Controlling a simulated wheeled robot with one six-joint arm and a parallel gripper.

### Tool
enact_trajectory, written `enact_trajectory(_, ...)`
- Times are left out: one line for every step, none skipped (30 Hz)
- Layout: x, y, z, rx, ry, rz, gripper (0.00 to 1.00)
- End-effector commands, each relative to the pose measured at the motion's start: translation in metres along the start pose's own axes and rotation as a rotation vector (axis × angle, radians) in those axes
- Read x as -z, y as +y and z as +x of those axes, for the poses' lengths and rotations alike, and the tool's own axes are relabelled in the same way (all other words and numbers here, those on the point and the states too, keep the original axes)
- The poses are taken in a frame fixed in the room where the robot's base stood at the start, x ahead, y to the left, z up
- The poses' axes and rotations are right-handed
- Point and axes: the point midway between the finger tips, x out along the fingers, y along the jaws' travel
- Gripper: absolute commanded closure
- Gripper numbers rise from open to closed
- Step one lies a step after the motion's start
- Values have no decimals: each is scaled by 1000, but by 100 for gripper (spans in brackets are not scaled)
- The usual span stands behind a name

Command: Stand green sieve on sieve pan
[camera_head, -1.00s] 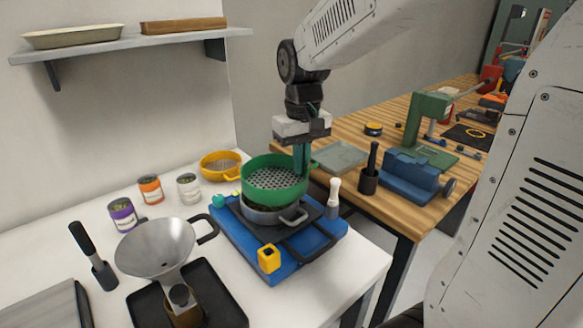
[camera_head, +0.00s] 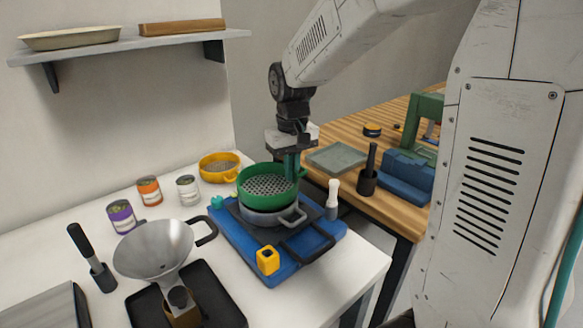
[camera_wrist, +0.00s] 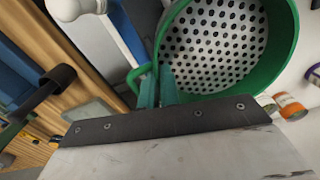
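The green sieve (camera_head: 267,200), round with a perforated metal floor, is level directly over the grey sieve pan (camera_head: 262,217) in the head view. Its lower edge meets the pan's rim or sits just above it; I cannot tell which. The pan stands on a blue base and has a looped handle at its right. My gripper (camera_head: 291,172) points down at the sieve's right side. In the wrist view my gripper's teal fingers (camera_wrist: 157,92) are closed at the green sieve's (camera_wrist: 285,50) rim, by its green handle loop. The pan is hidden there.
The blue base (camera_head: 330,240) carries a yellow block (camera_head: 267,261) at its front. A white-handled tool (camera_head: 332,195) stands close right of the sieve. A yellow sieve (camera_head: 219,167), several cans and a metal funnel (camera_head: 150,252) are to the left. A wooden bench (camera_head: 400,210) lies behind.

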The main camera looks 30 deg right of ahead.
Motion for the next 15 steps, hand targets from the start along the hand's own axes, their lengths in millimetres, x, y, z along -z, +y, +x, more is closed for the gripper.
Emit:
enact_trajectory(0, 0, 2, 0, 0, 0, 100)
enact_trajectory(0, 0, 3, 0, 0, 0, 100)
enact_trajectory(0, 0, 4, 0, 0, 0, 100)
enact_trajectory(0, 0, 5, 0, -1, 0, 100)
enact_trajectory(0, 0, 6, 0, -1, 0, 100)
enact_trajectory(0, 0, 7, 0, -1, 0, 100)
enact_trajectory(0, 0, 8, 0, -1, 0, 100)
enact_trajectory(0, 0, 9, 0, -1, 0, 100)
enact_trajectory(0, 0, 9, 0, -1, 0, 100)
enact_trajectory(0, 0, 9, 0, -1, 0, 100)
enact_trajectory(0, 0, 9, 0, -1, 0, 100)
enact_trajectory(0, 0, 9, 0, -1, 0, 85)
enact_trajectory(0, 0, 9, 0, -1, 0, 77)
enact_trajectory(0, 0, 9, 0, -1, 0, 74)
enact_trajectory(0, 0, 9, 0, -1, 0, 74)
